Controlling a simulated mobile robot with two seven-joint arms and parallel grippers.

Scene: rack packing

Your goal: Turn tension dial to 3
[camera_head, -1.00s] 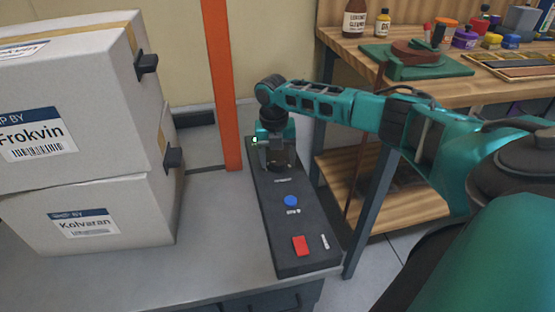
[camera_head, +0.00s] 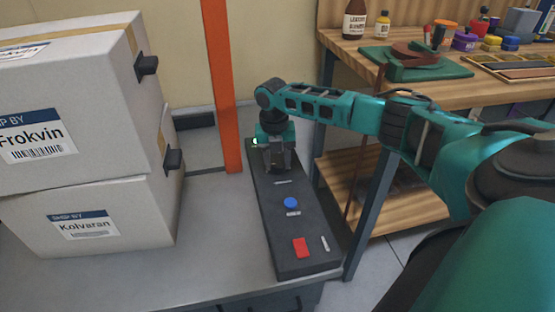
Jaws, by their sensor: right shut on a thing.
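A long black control panel (camera_head: 272,225) lies on the grey table. It carries a blue round button (camera_head: 291,203), a red rectangular switch (camera_head: 301,248) and small white labels. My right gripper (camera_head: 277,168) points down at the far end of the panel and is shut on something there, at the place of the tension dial. The gripper hides the dial, so its setting cannot be read. A small green light (camera_head: 255,141) shows just left of the gripper. My left gripper is not in view.
Two stacked white boxes, the upper one (camera_head: 75,95) and the lower one (camera_head: 130,215), stand on the left of the table (camera_head: 205,225). An orange post (camera_head: 222,90) rises behind the panel. A wooden workbench (camera_head: 345,48) with bottles and paint jars stands at the right.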

